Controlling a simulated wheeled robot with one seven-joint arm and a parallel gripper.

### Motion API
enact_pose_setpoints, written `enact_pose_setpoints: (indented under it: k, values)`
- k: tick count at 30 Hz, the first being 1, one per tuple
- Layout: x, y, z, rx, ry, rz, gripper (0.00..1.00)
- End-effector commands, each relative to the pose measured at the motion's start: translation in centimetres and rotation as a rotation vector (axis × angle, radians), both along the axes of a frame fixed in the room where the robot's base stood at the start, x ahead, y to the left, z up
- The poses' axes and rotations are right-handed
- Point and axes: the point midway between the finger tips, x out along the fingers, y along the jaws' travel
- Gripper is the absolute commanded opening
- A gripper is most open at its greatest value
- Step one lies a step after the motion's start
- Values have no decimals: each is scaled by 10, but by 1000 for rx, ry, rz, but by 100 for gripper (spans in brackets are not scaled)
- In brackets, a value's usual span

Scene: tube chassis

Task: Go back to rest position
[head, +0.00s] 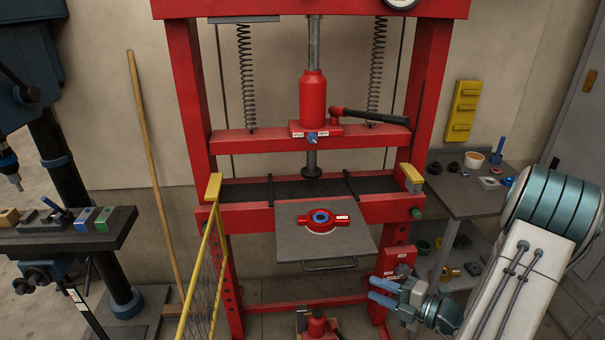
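My gripper (371,288) is at the lower right of the head view, at the end of my white and teal arm. Its two blue fingers point left and lie apart with a narrow gap. Nothing shows between them. It is in front of the press's right leg, just below a red box with a dark knob (402,270). I cannot tell whether it touches the box. The red hydraulic press (190,90) fills the middle. A grey plate (352,240) at its front bears a red ring-shaped part with a blue centre (321,220).
A yellow mesh guard (204,275) stands at the press's left. A drill press table (105,241) with small blocks is at far left, beside a leaning wooden pole (147,150). A grey shelf bench (455,202) with small parts stands at right, behind my arm.

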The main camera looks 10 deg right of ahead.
Motion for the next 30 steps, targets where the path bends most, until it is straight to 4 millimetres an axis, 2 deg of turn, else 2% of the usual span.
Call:
enact_pose_setpoints:
  k: [4,8,12,16,22,30]
  values:
    - [-2,22,13,-121,-66,123,32]
    - [-13,62,33,-357,-220,376,32]
    - [-36,102,50,-636,-452,704,32]
    - [-59,127,63,-866,-701,1008,32]
    - [-94,146,79,-1161,-1138,1481,32]
    - [-122,145,107,-1417,-1811,2131,32]
